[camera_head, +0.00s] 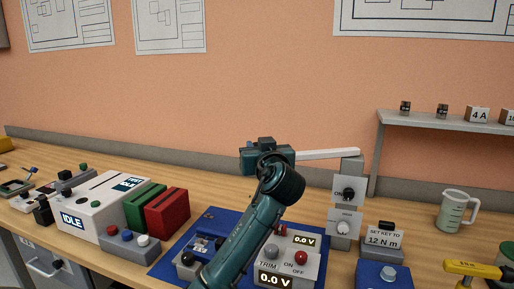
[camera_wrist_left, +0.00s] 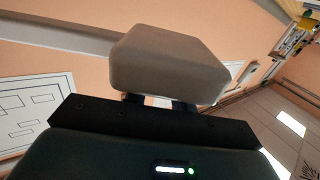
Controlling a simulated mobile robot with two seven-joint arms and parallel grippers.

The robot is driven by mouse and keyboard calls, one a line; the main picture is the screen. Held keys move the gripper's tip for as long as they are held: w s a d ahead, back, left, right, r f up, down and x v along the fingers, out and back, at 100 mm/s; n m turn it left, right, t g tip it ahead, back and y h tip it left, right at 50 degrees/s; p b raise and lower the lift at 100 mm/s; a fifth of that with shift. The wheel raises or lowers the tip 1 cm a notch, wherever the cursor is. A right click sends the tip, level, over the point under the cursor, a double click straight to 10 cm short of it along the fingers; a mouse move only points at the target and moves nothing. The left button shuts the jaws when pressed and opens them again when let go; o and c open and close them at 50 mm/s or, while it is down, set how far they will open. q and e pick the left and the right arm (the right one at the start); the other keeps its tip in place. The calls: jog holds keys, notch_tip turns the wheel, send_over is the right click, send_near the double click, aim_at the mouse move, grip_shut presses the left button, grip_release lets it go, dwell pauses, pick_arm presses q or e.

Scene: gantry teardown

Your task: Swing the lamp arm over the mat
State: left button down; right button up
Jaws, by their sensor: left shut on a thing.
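The lamp arm (camera_head: 325,154) is a pale bar running left from the top of a grey post (camera_head: 352,170). My left gripper (camera_head: 264,155) is at the bar's left end, above the blue mat (camera_head: 212,217) in the head view. In the left wrist view, the gripper (camera_wrist_left: 160,101) is shut on the grey block-shaped lamp head (camera_wrist_left: 170,62), with the lamp arm (camera_wrist_left: 65,38) leading off to the left. In the head view my gripper and forearm hide the lamp head and part of the mat. My right gripper is not in view.
On the mat stands a grey TRIM box (camera_head: 292,258) with displays and knobs. A white IDLE unit (camera_head: 95,210) with green and red blocks is left. A 12 N m stand (camera_head: 384,238), a jug (camera_head: 455,210) and a shelf (camera_head: 440,121) are right.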

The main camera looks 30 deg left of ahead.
pick_arm(q)
jog(key=shift+s+d+g+y, duration=0.3)
jog(key=shift+s+d+g, duration=0.1)
jog(key=shift+s+d, duration=0.1)
jog(key=shift+s+d+n, duration=0.1)
jog(key=shift+d+n, duration=0.05)
jog(key=shift+n, duration=0.25)
jog(key=c, duration=1.2)
grip_release()
jog(key=shift+o, duration=0.2)
